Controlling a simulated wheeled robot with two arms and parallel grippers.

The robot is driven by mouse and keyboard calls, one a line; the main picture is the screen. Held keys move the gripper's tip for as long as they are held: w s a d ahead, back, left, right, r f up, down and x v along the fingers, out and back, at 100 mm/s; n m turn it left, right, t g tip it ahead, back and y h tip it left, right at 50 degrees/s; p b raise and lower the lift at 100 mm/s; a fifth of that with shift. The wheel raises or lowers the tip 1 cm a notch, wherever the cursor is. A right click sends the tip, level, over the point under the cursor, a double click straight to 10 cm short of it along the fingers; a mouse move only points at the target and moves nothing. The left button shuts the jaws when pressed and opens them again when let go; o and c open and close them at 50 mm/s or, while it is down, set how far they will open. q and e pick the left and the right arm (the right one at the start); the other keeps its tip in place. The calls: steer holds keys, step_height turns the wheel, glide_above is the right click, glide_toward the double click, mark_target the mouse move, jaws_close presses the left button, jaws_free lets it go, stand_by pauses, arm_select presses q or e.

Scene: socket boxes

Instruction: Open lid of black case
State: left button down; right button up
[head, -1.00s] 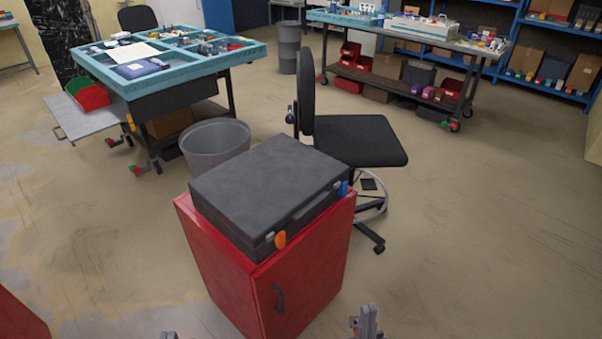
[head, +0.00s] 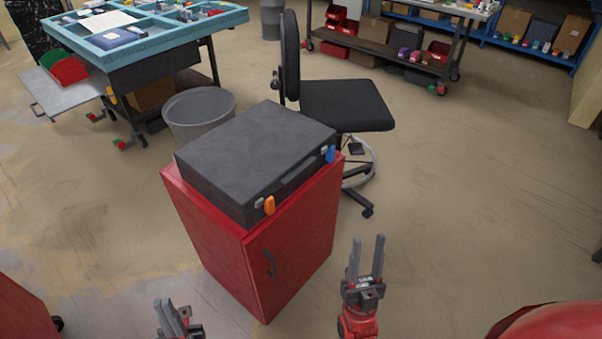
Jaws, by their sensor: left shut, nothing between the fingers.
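The black case (head: 255,150) lies flat and closed on top of a red cabinet (head: 235,268). An orange latch (head: 269,205) and a blue latch (head: 331,154) show on its front side, with the handle between them. My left gripper (head: 172,310) is at the bottom edge, in front of and below the case, shut and empty. My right gripper (head: 368,258) is to the right of the cabinet, pointing up and away, its two fingers apart with nothing between them. Both grippers are clear of the case.
A grey bin (head: 199,113) stands behind the cabinet on the left. A black swivel chair (head: 345,105) stands behind it on the right. A teal-topped workbench (head: 75,43) is at the back left. The floor to the right is free.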

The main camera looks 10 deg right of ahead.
steer(key=w+d+f+m+g+h+b, duration=0.2)
steer(key=w+d+f+m+g+h, duration=0.1)
steer(key=w+d+f+m+g, duration=1.15)
steer(key=n+y+b, duration=0.2)
steer(key=n+y, duration=0.3)
steer(key=y, duration=0.9)
glide_toward(300, 174)
steer(key=shift+m, duration=0.35)
steer(key=p+x, duration=0.1)
steer(key=x, duration=0.6)
steer(key=shift+w+p, duration=0.25)
steer(key=shift+p, duration=0.1)
steer(key=shift+x, duration=0.85)
jaws_close()
